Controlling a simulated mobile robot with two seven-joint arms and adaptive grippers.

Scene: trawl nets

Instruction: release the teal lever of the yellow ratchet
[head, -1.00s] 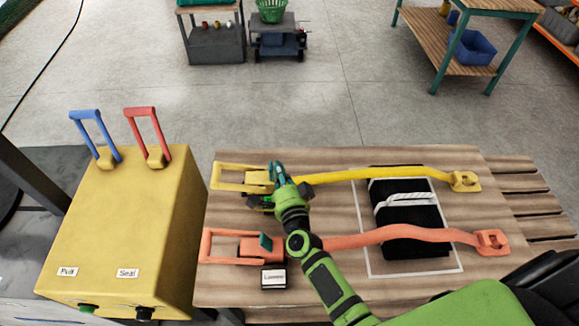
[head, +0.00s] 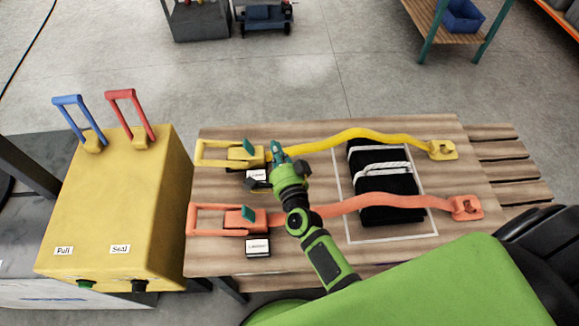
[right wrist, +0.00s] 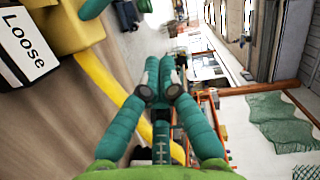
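The yellow ratchet (head: 225,153) lies at the left end of the yellow strap (head: 350,137) on the wooden table. Its teal lever (head: 248,147) sits on its right part, with the tip appearing raised. In the right wrist view the yellow body (right wrist: 72,28) is at the top left, and a teal piece, likely the lever (right wrist: 95,8), is cut off at the top edge. My right gripper (head: 276,146) is just right of the ratchet, apart from the lever. Its fingertips (right wrist: 160,66) are together with nothing seen between them. My left gripper is out of view.
An orange ratchet (head: 228,219) with its own teal lever (head: 249,213) and orange strap lies nearer. A white label reading "Loose" (right wrist: 22,45) is beside the yellow ratchet. A black bundle (head: 385,190) lies right. A yellow box (head: 110,205) with two handles stands left.

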